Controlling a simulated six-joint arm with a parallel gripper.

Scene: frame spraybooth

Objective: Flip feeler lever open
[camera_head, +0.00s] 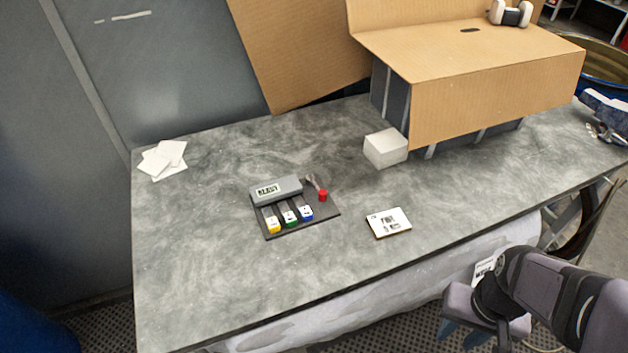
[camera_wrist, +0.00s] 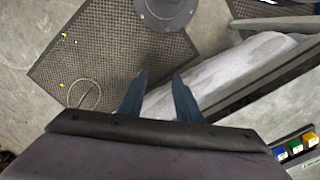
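A small device with a grey display housing (camera_head: 276,190) sits on a dark base plate (camera_head: 292,228) near the middle of the table. It has yellow (camera_head: 272,225), green (camera_head: 290,217) and blue (camera_head: 306,213) blocks along its front. A small metal lever (camera_head: 311,181) stands at its right end, beside a red knob (camera_head: 323,195). Whether the lever is open or shut is too small to tell. My gripper (camera_wrist: 158,95) is open and empty, off the table's front edge, right of and apart from the device. The wrist view shows the coloured blocks (camera_wrist: 295,147) at lower right.
A white card with printing (camera_head: 388,222) lies right of the device on the table (camera_head: 220,280). A white box (camera_head: 386,148) stands behind it, by a large cardboard box (camera_head: 490,95). White sheets (camera_head: 163,160) lie at back left. The table's left and front are clear.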

